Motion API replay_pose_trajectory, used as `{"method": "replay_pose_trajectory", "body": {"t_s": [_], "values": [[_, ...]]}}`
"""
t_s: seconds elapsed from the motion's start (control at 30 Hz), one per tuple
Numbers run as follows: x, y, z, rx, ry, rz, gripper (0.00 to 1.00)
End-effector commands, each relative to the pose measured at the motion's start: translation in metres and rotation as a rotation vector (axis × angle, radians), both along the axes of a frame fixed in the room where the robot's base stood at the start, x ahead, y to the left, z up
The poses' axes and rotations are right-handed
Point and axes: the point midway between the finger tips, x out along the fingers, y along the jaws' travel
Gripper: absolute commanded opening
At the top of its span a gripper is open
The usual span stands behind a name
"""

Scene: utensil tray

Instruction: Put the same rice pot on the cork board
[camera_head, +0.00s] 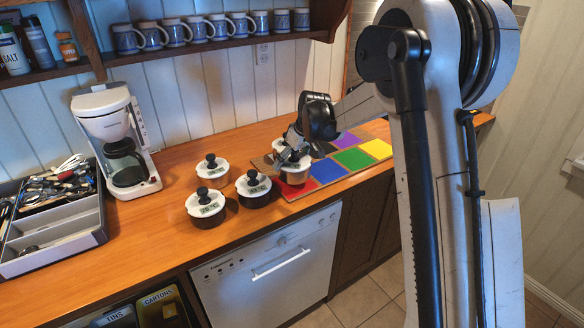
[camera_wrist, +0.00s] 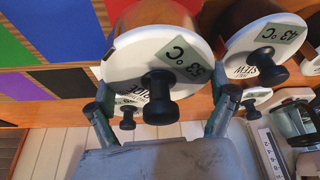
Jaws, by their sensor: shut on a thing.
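My gripper (camera_head: 291,150) is shut on a pot (camera_head: 294,177) with a white lid and a copper-coloured body.
Coloured squares, including blue (camera_head: 318,169), green (camera_head: 353,158) and yellow (camera_head: 377,149), lie to the right. Several other lidded pots, including a dark one (camera_head: 254,196), stand to the left. A coffee maker (camera_head: 117,140) and utensil tray (camera_head: 55,245) stand farther left.

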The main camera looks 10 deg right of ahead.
Motion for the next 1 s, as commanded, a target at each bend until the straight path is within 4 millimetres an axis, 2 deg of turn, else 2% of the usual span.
{"method": "replay_pose_trajectory", "body": {"t_s": [0.23,0.63,0.67,0.7,1.0], "values": [[0.0,0.0,-0.029,0.0,0.0,0.0,0.48],[0.0,0.0,-0.036,0.0,0.0,-0.001,0.48],[0.0,0.0,-0.035,0.0,0.0,0.0,0.94],[0.0,0.0,-0.035,0.0,0.0,0.0,0.99],[0.0,0.0,-0.033,0.0,0.0,0.0,1.0]]}}
